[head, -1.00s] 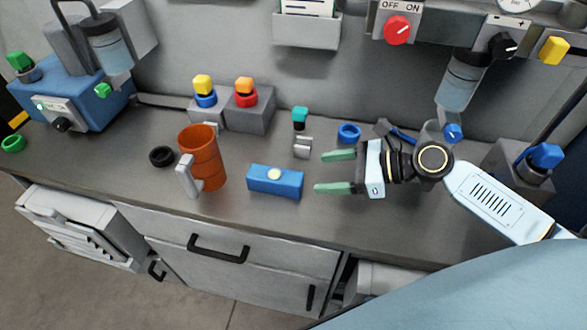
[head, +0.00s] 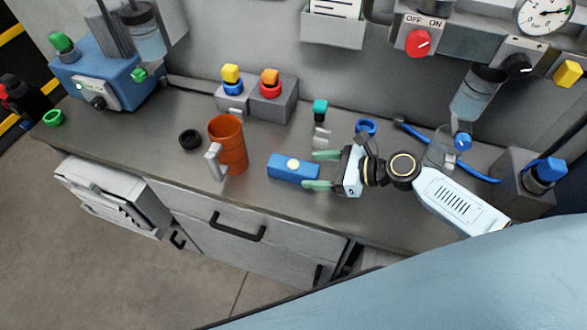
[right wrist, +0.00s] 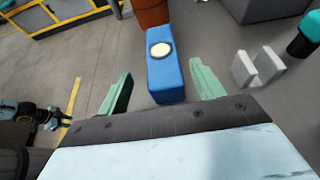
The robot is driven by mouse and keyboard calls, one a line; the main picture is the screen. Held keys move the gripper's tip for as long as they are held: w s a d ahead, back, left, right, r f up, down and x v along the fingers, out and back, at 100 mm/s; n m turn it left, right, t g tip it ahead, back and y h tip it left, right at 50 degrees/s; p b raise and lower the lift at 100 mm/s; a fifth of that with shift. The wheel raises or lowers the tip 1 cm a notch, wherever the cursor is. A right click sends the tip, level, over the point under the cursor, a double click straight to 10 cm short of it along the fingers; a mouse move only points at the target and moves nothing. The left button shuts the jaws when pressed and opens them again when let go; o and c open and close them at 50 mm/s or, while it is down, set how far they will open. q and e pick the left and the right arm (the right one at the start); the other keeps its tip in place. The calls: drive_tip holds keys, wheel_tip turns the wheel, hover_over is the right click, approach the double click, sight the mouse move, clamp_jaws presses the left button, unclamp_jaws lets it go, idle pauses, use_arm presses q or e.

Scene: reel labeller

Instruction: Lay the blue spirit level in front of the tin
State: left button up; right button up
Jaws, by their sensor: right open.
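The blue spirit level (head: 280,166), with a round pale yellow vial on top, lies on the bench to the right of the tin. The tin (head: 233,150) is a ribbed orange-brown cylinder standing upright, with a grey handle at its front left. My right gripper (head: 316,170) is open at the level's right end. In the right wrist view the near end of the level (right wrist: 167,80) shows between the two green fingers (right wrist: 161,75), with room on both sides. The tin's lower part (right wrist: 151,12) shows beyond the level.
A black ring (head: 190,139) lies left of the tin. A grey block (head: 284,103) with coloured knobs stands behind. A small grey bracket (head: 321,138), a teal-topped piece (head: 320,108) and a blue ring (head: 366,127) are near my right gripper. Bench in front of the tin is clear.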

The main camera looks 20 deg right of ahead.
drive_tip(key=x, duration=0.5)
drive_tip(key=shift+w, duration=0.25)
drive_tip(key=c, duration=1.3)
wheel_tip(320, 180, up, 10)
drive_tip(key=p, duration=0.3)
drive_tip(key=shift+p, duration=0.3)
wheel_tip(320, 180, up, 9)
drive_tip(key=b, duration=0.6)
hover_over(305, 168)
drive_tip(key=s+d, duration=0.2)
drive_tip(key=d, duration=0.1)
drive_tip(key=shift+w+a, duration=0.1)
drive_tip(key=shift+a, duration=0.1)
drive_tip(key=shift+f, duration=0.1)
